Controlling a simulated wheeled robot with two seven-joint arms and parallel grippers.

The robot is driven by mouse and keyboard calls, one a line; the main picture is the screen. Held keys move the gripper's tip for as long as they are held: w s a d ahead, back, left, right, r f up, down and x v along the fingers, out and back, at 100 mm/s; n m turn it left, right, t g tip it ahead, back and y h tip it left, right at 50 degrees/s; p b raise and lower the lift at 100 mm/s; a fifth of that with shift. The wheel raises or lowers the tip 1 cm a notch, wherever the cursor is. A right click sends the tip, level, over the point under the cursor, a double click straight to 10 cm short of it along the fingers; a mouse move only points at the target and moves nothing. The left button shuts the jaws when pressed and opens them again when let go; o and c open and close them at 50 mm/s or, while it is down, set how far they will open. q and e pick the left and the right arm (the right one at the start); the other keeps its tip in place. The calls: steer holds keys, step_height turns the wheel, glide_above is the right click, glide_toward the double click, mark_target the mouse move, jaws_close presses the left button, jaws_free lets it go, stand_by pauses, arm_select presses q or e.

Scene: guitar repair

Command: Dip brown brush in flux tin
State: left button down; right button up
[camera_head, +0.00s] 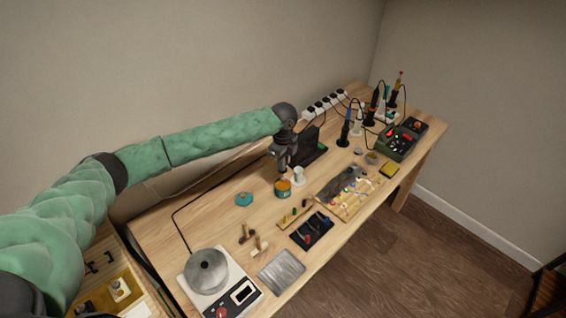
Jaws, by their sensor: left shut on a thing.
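My left gripper (282,163) reaches in from the left under the green-sleeved arm and points down over the middle of the workbench. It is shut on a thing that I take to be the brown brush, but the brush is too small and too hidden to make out. Directly below the fingers stands a small open tin (283,188) with an orange-brown top and a teal side, likely the flux tin. Whether the brush tip touches the tin's contents cannot be told. A round teal lid (244,199) lies on the bench left of the tin. My right gripper is not in view.
A white spool-like item (298,176) stands close right of the tin, with a dark stand (308,148) behind. A wooden parts tray (345,193), a black mat (312,231) and a hotplate with a pot (206,271) lie around. Soldering tools (378,105) stand far right.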

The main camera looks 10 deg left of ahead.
arm_select(q)
steer(key=shift+r+p, duration=1.35)
steer(key=shift+r, duration=0.55)
